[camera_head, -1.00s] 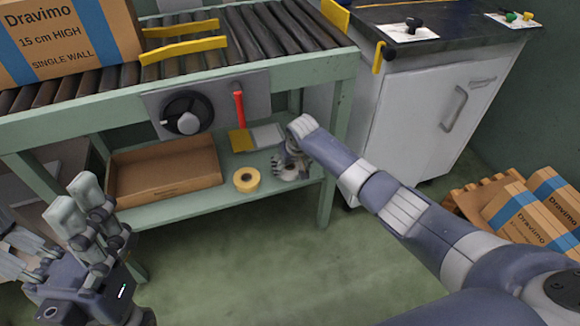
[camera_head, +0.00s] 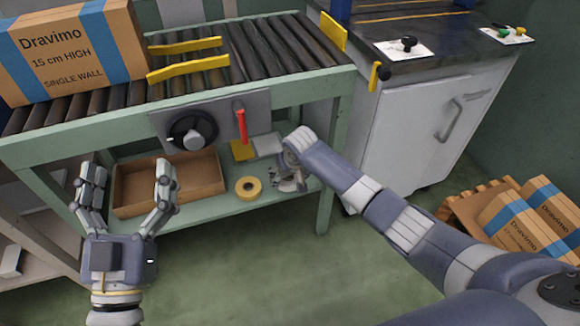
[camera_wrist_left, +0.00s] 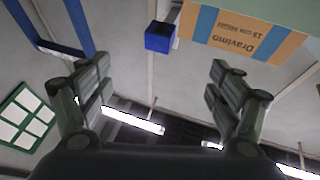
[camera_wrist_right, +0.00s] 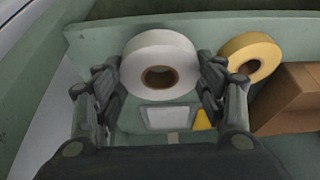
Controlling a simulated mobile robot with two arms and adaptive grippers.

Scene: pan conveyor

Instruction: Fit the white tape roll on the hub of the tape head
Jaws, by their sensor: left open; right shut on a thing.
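The white tape roll (camera_wrist_right: 135,63) sits between the fingers of my right gripper (camera_wrist_right: 160,82), which is shut on it, with its brown core facing the right wrist camera. In the head view my right gripper (camera_head: 290,172) is low over the lower shelf, and the roll is mostly hidden there. The tape head (camera_head: 258,103) is a grey panel below the rollers. It bears a black disc with a pale hub (camera_head: 193,134) and a red lever (camera_head: 242,127). My left gripper (camera_head: 128,172) is open and empty, fingers up, in front of the carton tray.
A yellow tape roll (camera_head: 248,188) lies on the lower shelf (camera_head: 207,208), left of my right gripper. An open carton tray (camera_head: 205,190) stands further left. A Dravimo box (camera_head: 62,50) is on the roller conveyor (camera_head: 262,50). A white cabinet (camera_head: 420,130) stands at right.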

